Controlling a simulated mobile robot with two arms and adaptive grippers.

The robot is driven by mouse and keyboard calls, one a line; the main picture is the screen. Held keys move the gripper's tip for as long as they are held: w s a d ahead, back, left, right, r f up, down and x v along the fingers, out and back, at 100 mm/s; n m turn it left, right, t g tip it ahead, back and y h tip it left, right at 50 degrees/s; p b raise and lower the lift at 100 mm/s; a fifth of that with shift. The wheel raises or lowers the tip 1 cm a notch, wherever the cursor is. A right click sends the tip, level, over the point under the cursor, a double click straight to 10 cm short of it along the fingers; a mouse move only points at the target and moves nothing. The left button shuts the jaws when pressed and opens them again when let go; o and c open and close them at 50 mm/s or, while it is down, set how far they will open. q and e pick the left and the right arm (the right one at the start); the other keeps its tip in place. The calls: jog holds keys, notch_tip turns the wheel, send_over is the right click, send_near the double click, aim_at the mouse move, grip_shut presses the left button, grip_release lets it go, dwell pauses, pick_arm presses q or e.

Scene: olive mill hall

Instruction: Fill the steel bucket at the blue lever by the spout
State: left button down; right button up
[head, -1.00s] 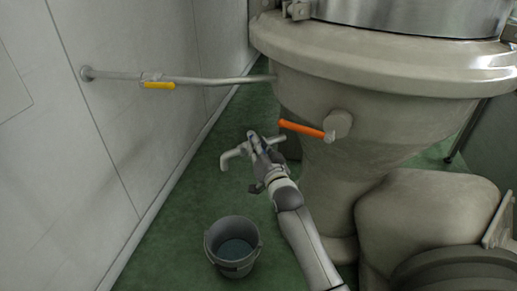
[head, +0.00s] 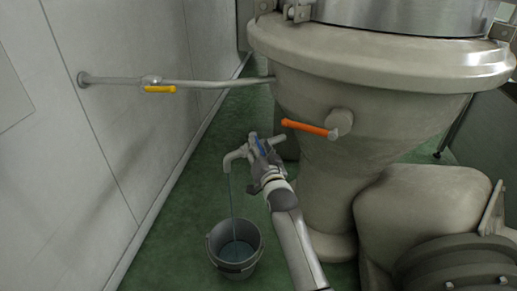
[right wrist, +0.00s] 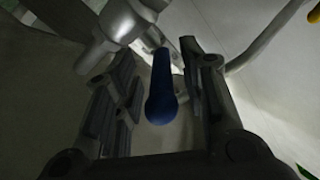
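The steel bucket (head: 234,262) stands upright on the floor below the pale spout (head: 233,157). A thin stream of water (head: 231,197) falls from the spout into the bucket, and bluish water shows inside. The blue lever (head: 260,147) is at my right gripper (head: 264,158). In the right wrist view the blue lever (right wrist: 161,95) lies between the two fingers of my right gripper (right wrist: 158,60), with a gap on each side, so the gripper is open around it. How full the bucket is cannot be told exactly. My left gripper is not in view.
A yellow lever (head: 160,89) sits on the wall pipe (head: 215,83), and an orange lever (head: 305,127) on the large grey machine (head: 345,175) at the right. The white wall (head: 95,150) bounds the left. Green floor (head: 180,235) lies clear around the bucket.

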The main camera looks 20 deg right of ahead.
jog(key=shift+s, duration=0.6)
jog(key=s, duration=1.1)
jog(key=shift+a, duration=0.2)
jog(key=shift+w, duration=0.1)
